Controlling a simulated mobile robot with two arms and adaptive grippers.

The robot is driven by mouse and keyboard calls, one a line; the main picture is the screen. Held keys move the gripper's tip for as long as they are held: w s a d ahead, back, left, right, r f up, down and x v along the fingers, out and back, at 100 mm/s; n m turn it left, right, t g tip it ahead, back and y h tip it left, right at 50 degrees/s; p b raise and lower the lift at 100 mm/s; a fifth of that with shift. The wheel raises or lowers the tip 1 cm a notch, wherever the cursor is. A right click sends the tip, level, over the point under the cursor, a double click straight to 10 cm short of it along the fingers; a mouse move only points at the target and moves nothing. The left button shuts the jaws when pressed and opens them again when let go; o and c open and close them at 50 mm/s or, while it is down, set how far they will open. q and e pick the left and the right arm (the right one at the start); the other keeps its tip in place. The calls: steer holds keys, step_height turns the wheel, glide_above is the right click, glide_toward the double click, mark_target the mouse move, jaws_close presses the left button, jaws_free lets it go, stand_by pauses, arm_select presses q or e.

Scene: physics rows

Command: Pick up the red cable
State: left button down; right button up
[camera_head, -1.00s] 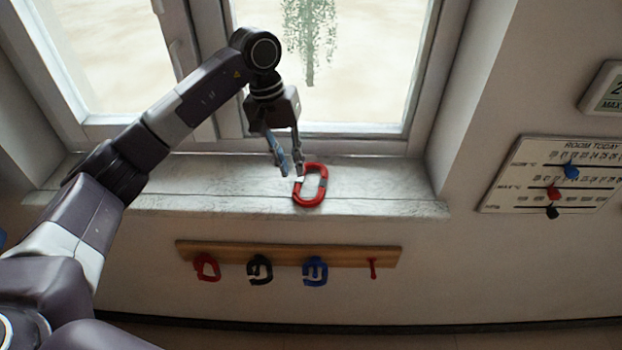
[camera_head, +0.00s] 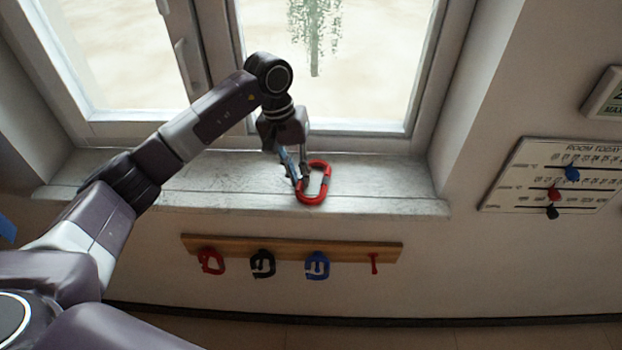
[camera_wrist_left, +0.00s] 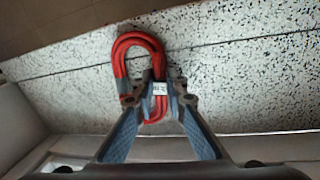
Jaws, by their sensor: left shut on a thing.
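The red cable (camera_head: 317,198) is a coiled loop lying on the window sill (camera_head: 390,190). It also shows in the left wrist view (camera_wrist_left: 137,42), with a dark band on its left side and a small white tag (camera_wrist_left: 160,89) near the fingers. My left gripper (camera_head: 299,181) is at the left side of the loop. In the left wrist view my left gripper (camera_wrist_left: 160,95) has its fingertips closed around one side of the coil. The fingers hide part of that side. My right gripper is not in view.
Below the sill is a wooden rack (camera_head: 290,247) with a red coil (camera_head: 211,262), a black coil (camera_head: 262,265), a blue coil (camera_head: 317,266) and a red peg (camera_head: 374,263). The window is close behind the sill. A white board (camera_head: 555,178) hangs at right.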

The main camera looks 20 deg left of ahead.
arm_select(q)
steer(key=shift+r, duration=0.15)
steer(key=shift+w+r, duration=0.1)
steer(key=shift+r, duration=0.2)
step_height(320, 180, up, 10)
steer(key=b, duration=0.3)
step_height(320, 180, up, 8)
glide_above(300, 179)
steer(key=shift+r+b, duration=0.35)
steer(key=shift+r, duration=0.25)
steer(key=shift+f, duration=0.1)
